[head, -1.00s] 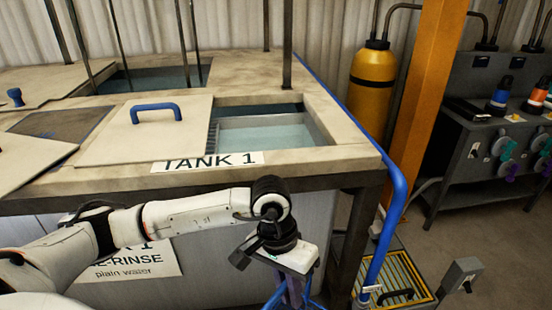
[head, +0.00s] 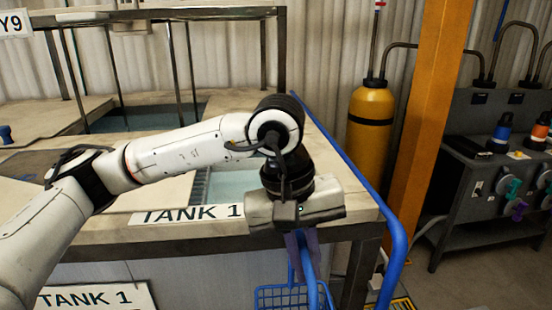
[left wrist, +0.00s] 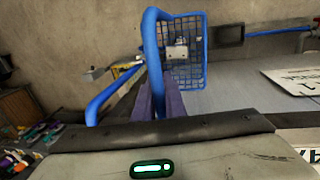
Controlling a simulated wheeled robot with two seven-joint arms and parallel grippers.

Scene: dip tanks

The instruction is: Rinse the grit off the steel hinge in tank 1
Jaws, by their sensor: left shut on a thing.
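My left gripper (head: 303,252) is shut on the blue handle of a wire basket (head: 268,298). The basket hangs below it in front of the tank's front right corner, partly cut off by the frame. In the left wrist view, the blue mesh basket (left wrist: 188,72) shows beyond the purple fingers (left wrist: 160,100). A small pale metal piece, apparently the steel hinge (left wrist: 177,51), is in it; grit is too small to tell. Tank 1, with its label (head: 193,214), has an open water bay (head: 228,186), largely hidden behind my arm. My right gripper is not in view.
A pale lid lies over the left of tank 1. Metal posts (head: 190,75) and a frame rise behind. A blue rail (head: 398,250) runs along the right edge. An orange column (head: 420,130), yellow cylinder (head: 371,125) and grey workbench (head: 470,205) stand to the right.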

